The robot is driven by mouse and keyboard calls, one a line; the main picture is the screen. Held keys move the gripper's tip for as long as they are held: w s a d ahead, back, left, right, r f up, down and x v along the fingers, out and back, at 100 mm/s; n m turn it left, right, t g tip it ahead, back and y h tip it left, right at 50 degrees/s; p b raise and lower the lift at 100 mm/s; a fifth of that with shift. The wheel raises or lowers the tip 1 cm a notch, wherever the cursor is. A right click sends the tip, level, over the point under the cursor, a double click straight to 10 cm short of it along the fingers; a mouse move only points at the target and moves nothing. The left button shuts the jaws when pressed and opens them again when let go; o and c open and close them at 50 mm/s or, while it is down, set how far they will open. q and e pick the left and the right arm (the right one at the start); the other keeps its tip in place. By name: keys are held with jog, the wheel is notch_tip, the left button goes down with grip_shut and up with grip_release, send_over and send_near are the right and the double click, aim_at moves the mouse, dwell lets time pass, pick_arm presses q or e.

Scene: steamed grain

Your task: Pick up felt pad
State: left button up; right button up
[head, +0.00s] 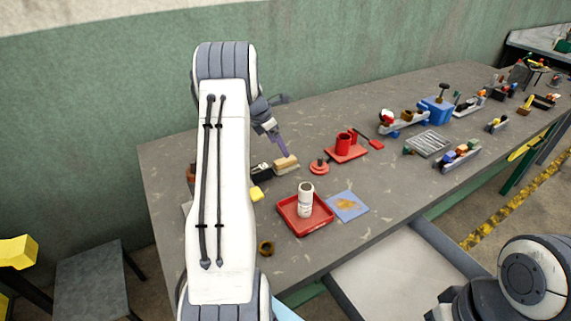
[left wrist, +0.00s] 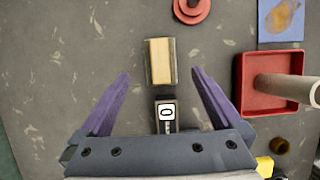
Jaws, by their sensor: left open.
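A tan block with a darker side, which looks like the felt pad (head: 286,166), lies on the grey table. In the left wrist view the pad (left wrist: 160,61) lies ahead, between the lines of the two fingers, with bare table on both sides of it. My left gripper (left wrist: 161,73) is open and empty, with purple fingers spread wider than the pad. In the head view the left gripper (head: 286,155) is over the pad, partly hidden by my arm. The right gripper is out of view.
A small black item (left wrist: 166,113) lies just nearer than the pad. A red disc piece (head: 319,167) is close by. A red tray (head: 284,213) holds a white cylinder (head: 306,198); a blue sheet (head: 347,206) lies beside it. Table left of the pad is clear in the wrist view.

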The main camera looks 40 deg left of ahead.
aim_at(285, 160)
pick_arm(q)
jog(key=x, duration=0.3)
jog(key=shift+f, duration=0.15)
jog(key=shift+s+p+x, duration=0.2)
jog(key=shift+p+x, duration=0.65)
jog(key=shift+x, duration=1.9)
jog(key=shift+a, duration=0.15)
jog(key=c, duration=1.3)
jog(key=shift+c, duration=0.2)
jog(key=shift+r, duration=0.35)
jog(key=r, duration=0.2)
jog(key=r+b, duration=0.1)
jog(key=shift+w+r, duration=0.3)
jog(key=w+d+r+b, duration=0.1)
jog(key=w+d+r, duration=0.5)
jog(key=w+d, duration=0.1)
jog(key=shift+w+r, duration=0.3)
jog(key=shift+w, duration=0.5)
jog(key=shift+d, duration=0.1)
